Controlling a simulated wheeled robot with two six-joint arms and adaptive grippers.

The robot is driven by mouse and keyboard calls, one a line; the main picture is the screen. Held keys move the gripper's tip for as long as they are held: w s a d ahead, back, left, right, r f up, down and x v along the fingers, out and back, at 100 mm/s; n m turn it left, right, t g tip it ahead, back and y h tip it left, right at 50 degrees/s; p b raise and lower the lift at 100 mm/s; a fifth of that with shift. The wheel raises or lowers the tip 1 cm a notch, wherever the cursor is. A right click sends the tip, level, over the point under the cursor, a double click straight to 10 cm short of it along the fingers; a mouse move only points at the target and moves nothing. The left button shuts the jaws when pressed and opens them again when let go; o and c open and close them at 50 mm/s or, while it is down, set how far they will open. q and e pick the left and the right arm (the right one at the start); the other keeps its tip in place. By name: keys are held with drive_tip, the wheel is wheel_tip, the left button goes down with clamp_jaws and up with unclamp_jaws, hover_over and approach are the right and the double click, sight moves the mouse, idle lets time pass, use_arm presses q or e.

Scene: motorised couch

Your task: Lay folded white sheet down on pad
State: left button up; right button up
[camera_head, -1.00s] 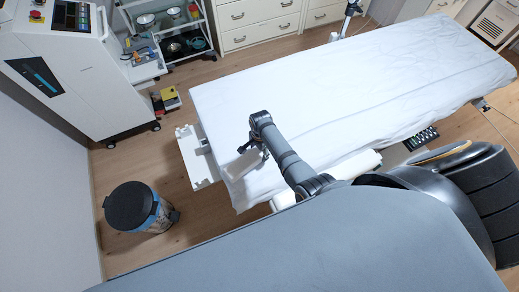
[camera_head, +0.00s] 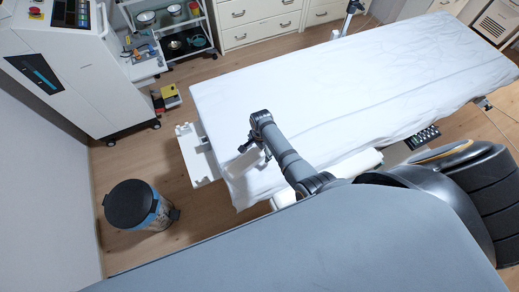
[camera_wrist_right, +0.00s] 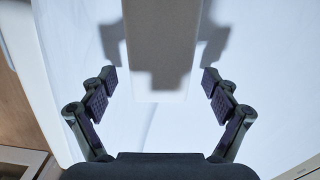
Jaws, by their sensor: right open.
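The folded white sheet (camera_head: 245,162) is a small pale block by the near left end of the long white-covered pad (camera_head: 340,90). In the right wrist view the sheet (camera_wrist_right: 160,45) reaches from the top edge between my right gripper's fingers. My right gripper (camera_wrist_right: 160,80) is open, with a gap between the sheet and each finger. In the head view my right gripper (camera_head: 250,148) is small and dark, and its arm partly hides the pad. White lies on white, so I cannot tell whether the sheet rests flat on the pad. My left gripper is not in view.
A bin with a black lid (camera_head: 131,205) stands on the floor at left. A white machine (camera_head: 70,85) and a trolley (camera_head: 180,35) are at the back left. A white bracket (camera_head: 196,153) juts from the couch's left end. Most of the pad's top is clear.

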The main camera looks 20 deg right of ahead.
wheel_tip(320, 180, up, 12)
drive_tip(key=shift+d, duration=0.15)
idle(0.8)
